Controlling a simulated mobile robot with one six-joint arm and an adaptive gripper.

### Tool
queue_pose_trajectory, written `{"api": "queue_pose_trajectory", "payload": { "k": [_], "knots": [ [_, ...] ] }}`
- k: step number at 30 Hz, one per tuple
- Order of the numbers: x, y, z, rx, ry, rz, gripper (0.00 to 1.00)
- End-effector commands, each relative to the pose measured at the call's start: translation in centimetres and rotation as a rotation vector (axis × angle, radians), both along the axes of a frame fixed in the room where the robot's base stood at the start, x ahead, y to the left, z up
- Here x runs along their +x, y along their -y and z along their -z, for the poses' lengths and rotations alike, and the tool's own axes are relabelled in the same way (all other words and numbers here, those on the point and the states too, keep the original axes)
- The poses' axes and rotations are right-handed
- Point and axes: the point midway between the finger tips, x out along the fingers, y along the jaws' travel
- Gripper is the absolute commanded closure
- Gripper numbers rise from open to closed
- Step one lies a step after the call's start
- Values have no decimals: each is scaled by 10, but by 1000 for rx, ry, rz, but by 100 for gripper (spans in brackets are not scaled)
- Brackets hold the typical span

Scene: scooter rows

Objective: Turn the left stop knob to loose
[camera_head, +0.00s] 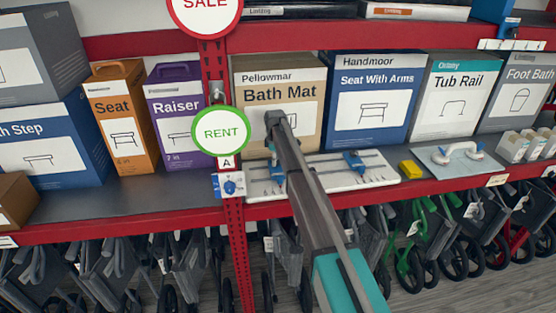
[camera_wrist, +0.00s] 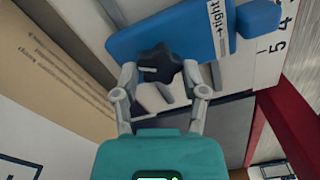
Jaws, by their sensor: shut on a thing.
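A blue stop block (camera_wrist: 205,30) fills the top of the wrist view, with a white label reading "tight" at its right part. A black lobed knob (camera_wrist: 165,62) with a short white mark sits on the block's lower edge in this view. My gripper (camera_wrist: 160,76) is shut on the knob, with one grey finger on each side of it. In the head view the white board (camera_head: 335,183) lies on the shelf. My arm covers most of its left stop; the right blue stop (camera_head: 353,161) shows clear.
The Bath Mat box (camera_head: 250,78) stands right behind the board. A yellow block (camera_head: 410,170) and a pale plate with a grab handle (camera_head: 460,158) lie to the right. A round RENT sign (camera_head: 221,132) hangs on the red post to the left.

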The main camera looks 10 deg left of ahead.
Motion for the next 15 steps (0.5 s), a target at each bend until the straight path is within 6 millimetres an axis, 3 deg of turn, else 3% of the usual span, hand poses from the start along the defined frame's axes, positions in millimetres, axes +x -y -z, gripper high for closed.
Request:
{"api": "queue_pose_trajectory", "payload": {
  "k": [2, 3, 8, 15],
  "knots": [
    [5, -1, -1, 1, 9, 0, 92],
    [5, -1, -1, 1, 9, 1, 40],
    [4, -1, -1, 1, 8, 1, 11],
    [2, -1, 0, 2, 5, 1, 10]
  ]
}}
